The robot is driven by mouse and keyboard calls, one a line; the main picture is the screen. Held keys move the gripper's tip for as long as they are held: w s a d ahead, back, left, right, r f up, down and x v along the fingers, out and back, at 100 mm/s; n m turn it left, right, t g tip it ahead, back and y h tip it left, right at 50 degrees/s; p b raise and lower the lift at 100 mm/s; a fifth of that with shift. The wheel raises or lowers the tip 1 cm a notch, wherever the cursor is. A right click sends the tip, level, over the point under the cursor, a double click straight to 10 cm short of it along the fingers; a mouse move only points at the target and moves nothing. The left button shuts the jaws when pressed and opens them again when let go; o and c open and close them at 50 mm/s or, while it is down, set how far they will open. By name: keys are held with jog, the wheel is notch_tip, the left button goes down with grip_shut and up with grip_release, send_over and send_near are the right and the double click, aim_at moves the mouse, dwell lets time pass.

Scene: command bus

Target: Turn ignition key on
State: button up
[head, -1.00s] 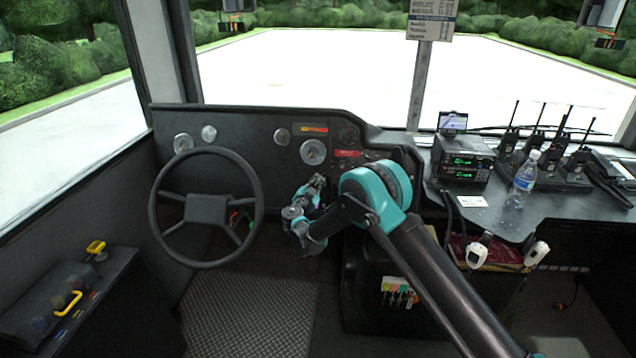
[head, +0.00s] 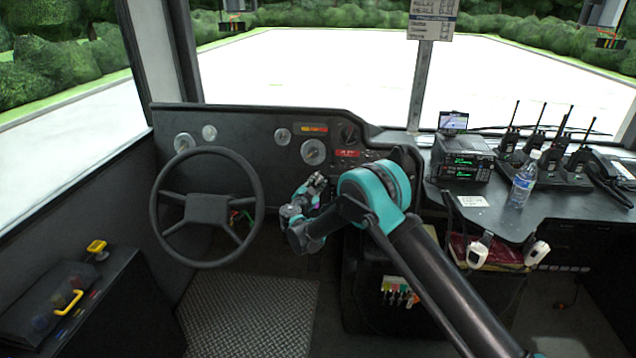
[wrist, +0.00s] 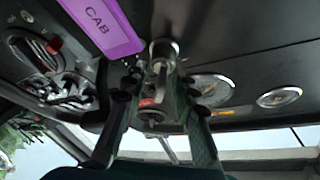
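In the wrist view a silver key (wrist: 163,52) sits in the dark dashboard panel, beside a purple tag (wrist: 104,24) reading "CAB". My gripper (wrist: 157,80) is close below it in the picture. Its two fingers stand apart, one on each side of the key's line, and I see no clear contact. In the head view my gripper (head: 318,182) is at the lower dashboard, right of the steering wheel. The key cannot be made out there, and my arm covers part of that panel.
The steering wheel (head: 207,208) is close on the left. Round gauges (head: 313,152) and a red label line the dashboard (head: 245,130). To the right, a shelf holds radios (head: 462,160) and a water bottle (head: 522,180). Floor space below the wheel is open.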

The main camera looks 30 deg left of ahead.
jog(key=s+d, duration=0.2)
jog(key=s, duration=0.9)
jog(key=shift+s, duration=0.4)
